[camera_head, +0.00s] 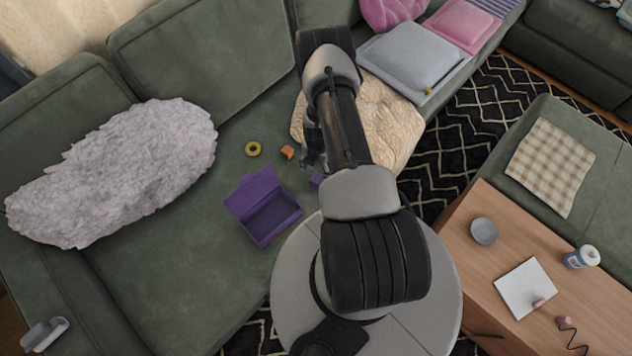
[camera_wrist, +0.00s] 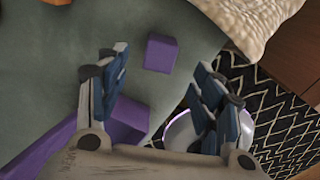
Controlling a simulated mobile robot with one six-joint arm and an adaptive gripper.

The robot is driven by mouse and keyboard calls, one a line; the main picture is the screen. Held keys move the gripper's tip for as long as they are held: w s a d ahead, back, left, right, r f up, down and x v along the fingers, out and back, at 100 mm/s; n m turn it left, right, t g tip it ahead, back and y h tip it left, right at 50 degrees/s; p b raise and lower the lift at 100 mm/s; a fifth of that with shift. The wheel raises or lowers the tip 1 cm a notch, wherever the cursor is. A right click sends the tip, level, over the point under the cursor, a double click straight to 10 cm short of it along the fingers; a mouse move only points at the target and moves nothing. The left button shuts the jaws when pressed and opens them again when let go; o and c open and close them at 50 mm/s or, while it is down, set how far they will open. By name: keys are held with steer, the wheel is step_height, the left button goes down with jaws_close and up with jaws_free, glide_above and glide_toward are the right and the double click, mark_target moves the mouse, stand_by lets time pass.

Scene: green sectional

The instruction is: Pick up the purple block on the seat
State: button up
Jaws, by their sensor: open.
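The purple block (camera_wrist: 161,53) lies on the green seat (camera_wrist: 60,110). In the wrist view it shows whole, ahead of and between my two fingers, apart from both. In the head view only a small part of the block (camera_head: 317,179) shows beside my arm, which hides the rest. My gripper (camera_wrist: 165,90) is open and empty above the seat. In the head view my gripper (camera_head: 312,150) is mostly hidden behind my arm.
An open purple box (camera_head: 262,205) sits left of the block; part of it also shows in the wrist view (camera_wrist: 125,120). An orange block (camera_head: 287,152) and a yellow ring (camera_head: 253,149) lie behind it. A cream blanket (camera_head: 390,125) and a grey fluffy cushion (camera_head: 115,172) flank this area.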

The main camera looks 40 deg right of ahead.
mark_target(316, 177)
step_height(316, 177, down, 4)
steer(key=shift+r+b, duration=0.1)
steer(key=shift+b, duration=0.4)
step_height(316, 177, down, 5)
steer(key=shift+a+f+b, duration=0.1)
steer(key=shift+f+b, duration=0.05)
steer(key=shift+b, duration=1)
steer(key=shift+c, duration=0.2)
steer(key=shift+s, duration=0.1)
steer(key=c, duration=1.1)
steer(key=shift+r, duration=0.25)
